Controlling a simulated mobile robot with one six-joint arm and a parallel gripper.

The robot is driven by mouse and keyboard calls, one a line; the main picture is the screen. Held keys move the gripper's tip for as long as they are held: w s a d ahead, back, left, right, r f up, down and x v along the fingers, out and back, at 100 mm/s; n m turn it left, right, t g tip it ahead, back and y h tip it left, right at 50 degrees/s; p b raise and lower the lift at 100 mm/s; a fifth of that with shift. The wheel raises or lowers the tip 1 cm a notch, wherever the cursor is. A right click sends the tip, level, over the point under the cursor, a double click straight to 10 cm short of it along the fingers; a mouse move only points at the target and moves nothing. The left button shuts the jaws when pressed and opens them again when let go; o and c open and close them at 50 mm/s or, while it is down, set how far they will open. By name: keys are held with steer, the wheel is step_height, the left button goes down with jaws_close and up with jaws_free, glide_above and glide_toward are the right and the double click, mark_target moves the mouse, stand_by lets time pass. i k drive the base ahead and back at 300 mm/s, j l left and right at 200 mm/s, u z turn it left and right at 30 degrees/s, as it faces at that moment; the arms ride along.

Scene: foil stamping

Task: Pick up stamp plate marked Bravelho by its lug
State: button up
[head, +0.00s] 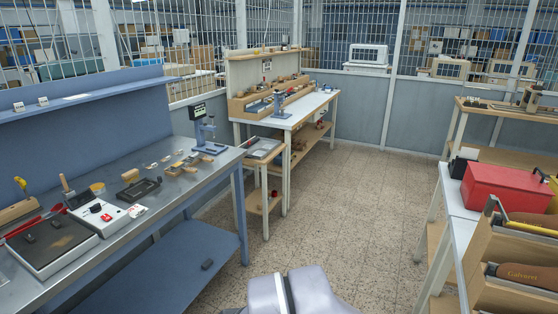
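No plate with a readable Bravelho marking shows in the head view. Several small flat metal and tan pieces (186,165) lie on the blue steel bench at the left. They are too small for me to read any marking or make out a lug. My gripper is not in view. Only a pale grey part of my own body shows at the bottom middle, well apart from the benches.
The blue bench (205,177) also carries a blue press (206,136), a black tray (139,190) and a hot plate (51,242). A white-topped bench (312,104) stands behind. A red box (503,189) is at right. The speckled floor (345,205) between is clear.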

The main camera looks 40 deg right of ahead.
mark_target(179, 165)
steer(key=z, duration=0.4)
steer(key=i+z, duration=0.4)
steer(key=i, duration=2.45)
